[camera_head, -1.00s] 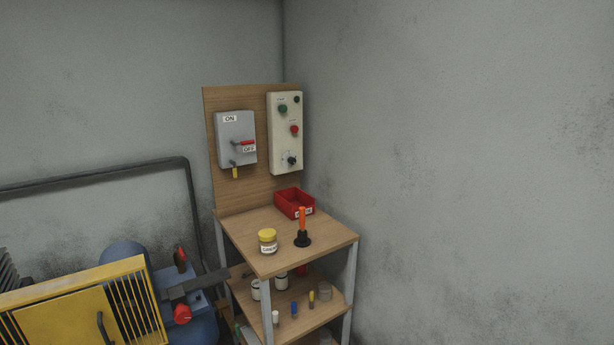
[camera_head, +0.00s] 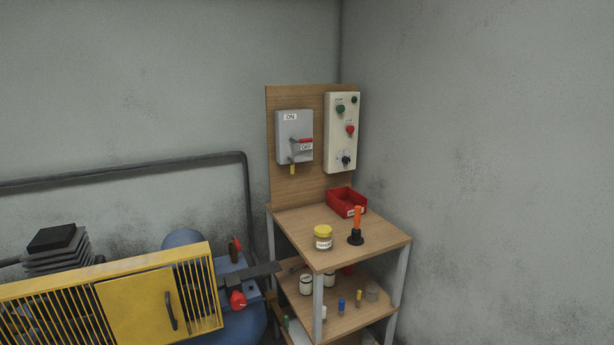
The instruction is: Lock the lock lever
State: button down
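A grey switch box (camera_head: 287,134) is fixed to a wooden board (camera_head: 312,183) above a small shelf unit, with labels ON above and OFF below. Its red handle (camera_head: 304,140) sits by the OFF label. A small yellow-ended lever (camera_head: 292,169) hangs down from the box's lower edge. Another red-topped lever (camera_head: 234,247) stands on the blue machine at lower left. No part is labelled as the lock lever, so I cannot tell for certain which one it is. My gripper is not in view.
A pale control panel (camera_head: 341,137) is right of the switch box. The shelf top (camera_head: 345,256) holds a red bin (camera_head: 345,201), a yellow-lidded jar (camera_head: 323,239) and an orange-handled tool (camera_head: 357,224). A yellow-grilled machine (camera_head: 135,305) and dark pipe (camera_head: 120,172) occupy the left.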

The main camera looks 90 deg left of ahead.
aim_at(293, 166)
jog(key=z, duration=0.65)
jog(key=i, duration=0.1)
jog(key=u, duration=3.3)
jog(key=i, duration=1)
jog(key=z, duration=0.05)
